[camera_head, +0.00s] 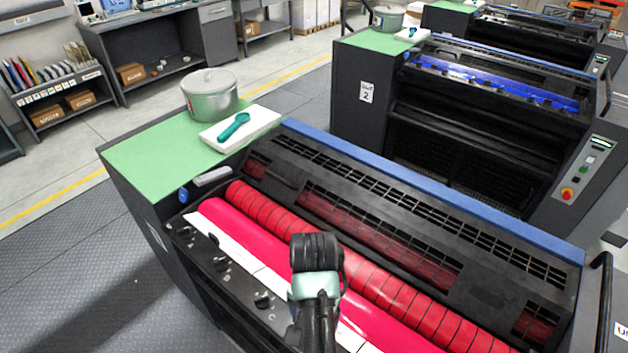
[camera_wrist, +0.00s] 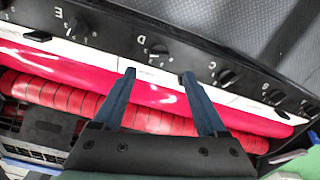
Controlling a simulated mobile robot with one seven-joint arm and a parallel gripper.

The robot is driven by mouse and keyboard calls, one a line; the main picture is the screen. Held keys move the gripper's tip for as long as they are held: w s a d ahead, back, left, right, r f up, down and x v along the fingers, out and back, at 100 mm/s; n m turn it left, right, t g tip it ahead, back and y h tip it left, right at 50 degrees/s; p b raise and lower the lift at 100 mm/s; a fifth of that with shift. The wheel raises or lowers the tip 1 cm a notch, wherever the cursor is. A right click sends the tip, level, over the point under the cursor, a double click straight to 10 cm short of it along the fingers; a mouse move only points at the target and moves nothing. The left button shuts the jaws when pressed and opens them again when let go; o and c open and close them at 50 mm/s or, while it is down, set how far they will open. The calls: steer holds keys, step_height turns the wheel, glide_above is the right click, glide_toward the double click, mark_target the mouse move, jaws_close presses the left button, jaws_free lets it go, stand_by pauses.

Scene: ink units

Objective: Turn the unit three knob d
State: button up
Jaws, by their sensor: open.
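Knob d (camera_wrist: 158,50) is a small black knob on the dark front rail of the near ink unit (camera_head: 135,155), with a white D and scale marks beside it. In the wrist view it lies just beyond and between the tips of my gripper (camera_wrist: 158,76). The two blue fingers are spread apart with nothing between them. No contact with the knob can be made out. In the head view my gripper (camera_head: 318,318) is over the front of the unit, its fingertips hard to make out, and I cannot tell knob d from the others there.
Knob E (camera_wrist: 76,25) and knob C (camera_wrist: 227,77) flank knob d. Red rollers (camera_head: 375,285) run behind the rail. A pot (camera_head: 210,97) and a white tray (camera_head: 262,122) with a teal tool stand on the green top. Another unit, marked 2 (camera_head: 367,92), stands behind.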

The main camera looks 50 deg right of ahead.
steer(key=shift+r+p, duration=0.45)
steer(key=shift+r, duration=1.4)
